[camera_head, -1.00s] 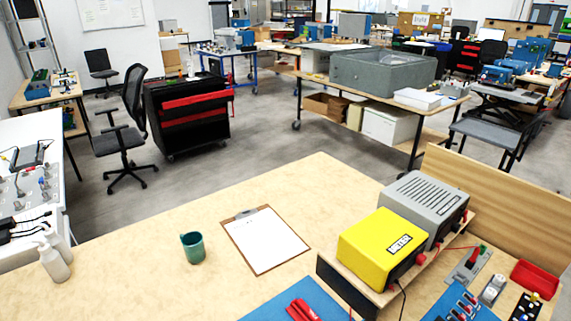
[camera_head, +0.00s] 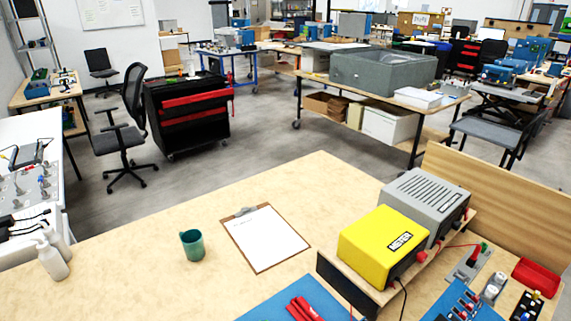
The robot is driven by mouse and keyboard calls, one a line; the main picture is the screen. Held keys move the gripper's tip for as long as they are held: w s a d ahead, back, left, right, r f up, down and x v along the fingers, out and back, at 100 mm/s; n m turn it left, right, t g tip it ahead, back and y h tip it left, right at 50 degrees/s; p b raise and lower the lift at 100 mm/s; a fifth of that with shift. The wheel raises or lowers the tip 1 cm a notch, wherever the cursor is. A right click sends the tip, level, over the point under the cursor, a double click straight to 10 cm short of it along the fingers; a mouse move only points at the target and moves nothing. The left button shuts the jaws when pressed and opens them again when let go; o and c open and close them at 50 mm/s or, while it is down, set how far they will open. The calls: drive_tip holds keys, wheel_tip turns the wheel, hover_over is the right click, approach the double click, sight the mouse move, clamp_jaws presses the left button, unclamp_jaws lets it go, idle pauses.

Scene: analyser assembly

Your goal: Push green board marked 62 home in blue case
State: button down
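I cannot make out a green board marked 62 in the camera view. A small green item lies on a blue case (camera_head: 38,90) on the far left bench, too small to read any marking. Other blue cases stand on benches far back at the right, such as one with dark parts on top (camera_head: 497,77). My gripper is not in view.
The near wooden bench (camera_head: 130,262) carries a green mug (camera_head: 192,245), a clipboard (camera_head: 265,237), a blue mat (camera_head: 275,305) with red-handled tools, a yellow meter (camera_head: 382,245), a grey vented box (camera_head: 425,205) and a red tray (camera_head: 536,277). Grey floor (camera_head: 260,150) lies open beyond.

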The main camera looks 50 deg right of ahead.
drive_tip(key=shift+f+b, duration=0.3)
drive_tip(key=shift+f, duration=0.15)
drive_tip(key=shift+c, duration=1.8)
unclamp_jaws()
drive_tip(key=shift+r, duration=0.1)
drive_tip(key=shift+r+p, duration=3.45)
drive_tip(key=shift+p, duration=0.05)
